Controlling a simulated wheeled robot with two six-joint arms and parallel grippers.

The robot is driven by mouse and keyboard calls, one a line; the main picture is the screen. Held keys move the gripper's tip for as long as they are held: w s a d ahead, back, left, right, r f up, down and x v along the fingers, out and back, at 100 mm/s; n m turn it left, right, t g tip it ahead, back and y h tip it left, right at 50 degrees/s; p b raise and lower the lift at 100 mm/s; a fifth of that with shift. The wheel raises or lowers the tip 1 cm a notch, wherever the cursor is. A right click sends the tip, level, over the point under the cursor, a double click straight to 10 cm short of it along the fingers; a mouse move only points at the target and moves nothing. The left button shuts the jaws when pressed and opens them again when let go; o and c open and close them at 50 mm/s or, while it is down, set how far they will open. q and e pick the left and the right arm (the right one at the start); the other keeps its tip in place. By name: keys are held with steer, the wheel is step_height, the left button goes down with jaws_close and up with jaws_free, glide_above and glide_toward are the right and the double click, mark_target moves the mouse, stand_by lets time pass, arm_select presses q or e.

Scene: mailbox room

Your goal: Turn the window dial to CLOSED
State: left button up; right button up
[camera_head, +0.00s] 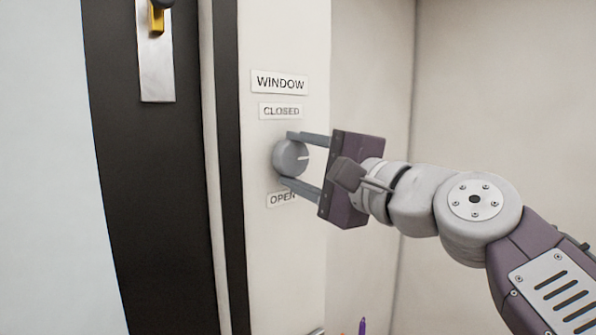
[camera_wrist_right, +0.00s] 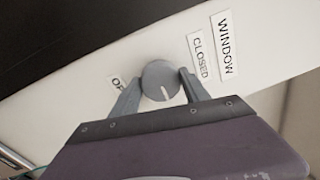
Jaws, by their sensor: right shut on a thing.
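The window dial (camera_head: 286,157) is a round grey knob on the pale wall panel, between the CLOSED label (camera_head: 281,111) above and the OPEN label (camera_head: 279,199) below. Its white mark points right, toward my gripper's body, at neither label. My right gripper (camera_head: 289,158) is shut on the dial, one finger above it and one below. In the right wrist view the dial (camera_wrist_right: 157,76) sits between the two fingers of my gripper (camera_wrist_right: 157,80), its mark facing the palm. The lower finger is close to the OPEN label and partly covers it. My left gripper is not in view.
A WINDOW label (camera_head: 280,83) is above the CLOSED label. A dark vertical frame (camera_head: 150,200) with a metal plate and brass latch (camera_head: 156,50) stands to the left. A purple pointed item (camera_head: 362,326) shows at the bottom edge. The wall corner at right is bare.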

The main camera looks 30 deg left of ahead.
steer(key=n+b, duration=0.1)
steer(key=n, duration=0.3)
steer(key=shift+w+f+g, duration=0.1)
steer(key=shift+f+g, duration=0.05)
steer(key=shift+g, duration=0.15)
steer(key=n, duration=0.5)
steer(key=shift+b, duration=0.35)
steer(key=n, duration=0.4)
steer(key=shift+w+n+g, duration=0.1)
steer(key=shift+n+g, duration=0.3)
steer(key=shift+n+p, duration=0.3)
steer(key=shift+n, duration=2.3)
steer(key=o, duration=1.4)
steer(key=shift+c, duration=0.2)
